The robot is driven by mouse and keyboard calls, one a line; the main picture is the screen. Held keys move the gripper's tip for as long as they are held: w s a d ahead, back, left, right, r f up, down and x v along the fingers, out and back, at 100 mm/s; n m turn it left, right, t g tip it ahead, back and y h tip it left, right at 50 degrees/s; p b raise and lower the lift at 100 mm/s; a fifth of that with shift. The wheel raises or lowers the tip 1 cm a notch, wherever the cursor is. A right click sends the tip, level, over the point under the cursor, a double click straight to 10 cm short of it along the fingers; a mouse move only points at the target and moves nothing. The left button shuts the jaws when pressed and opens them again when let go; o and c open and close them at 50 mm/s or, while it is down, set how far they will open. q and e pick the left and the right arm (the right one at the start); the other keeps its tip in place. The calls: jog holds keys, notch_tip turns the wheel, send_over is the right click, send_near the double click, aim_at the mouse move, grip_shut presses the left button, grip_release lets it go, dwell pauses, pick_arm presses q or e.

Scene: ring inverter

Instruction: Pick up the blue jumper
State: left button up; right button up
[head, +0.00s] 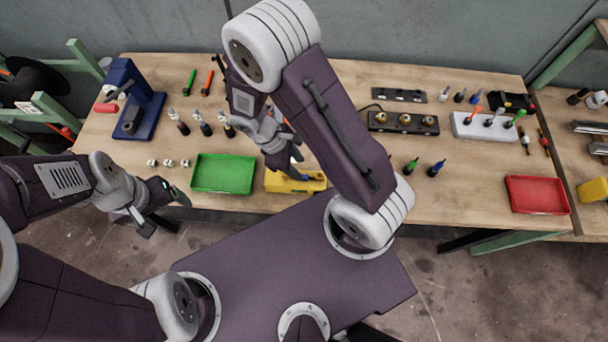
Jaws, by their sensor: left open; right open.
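I cannot tell for certain which thing is the blue jumper. A small blue piece (437,168) stands upright on the right half of the workbench (340,185), beside a green one (411,166). Another blue-marked piece (205,128) stands at the left, among several similar dark pieces. My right gripper (288,166) is open, over the yellow bin (312,184); the arm hides part of the bin and the bench behind. My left gripper (164,209) is open and empty in front of the bench's left front edge, apart from the pieces.
A green tray (223,188) lies left of the yellow bin. A red tray (537,209) lies at the front right. A white rack (482,132), a dark socket plate (402,132) and a blue press (137,117) stand on the bench. The front middle right is clear.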

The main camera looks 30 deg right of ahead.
jog(key=x, duration=0.2)
jog(key=a+x, duration=0.1)
jog(key=x, duration=0.1)
jog(key=shift+s+d+f, duration=0.1)
jog(key=shift+s+f, duration=0.05)
jog(key=shift+f, duration=0.1)
jog(key=shift+d+f, duration=0.25)
jog(key=shift+f, duration=0.15)
jog(key=shift+a+r, duration=0.1)
grip_shut()
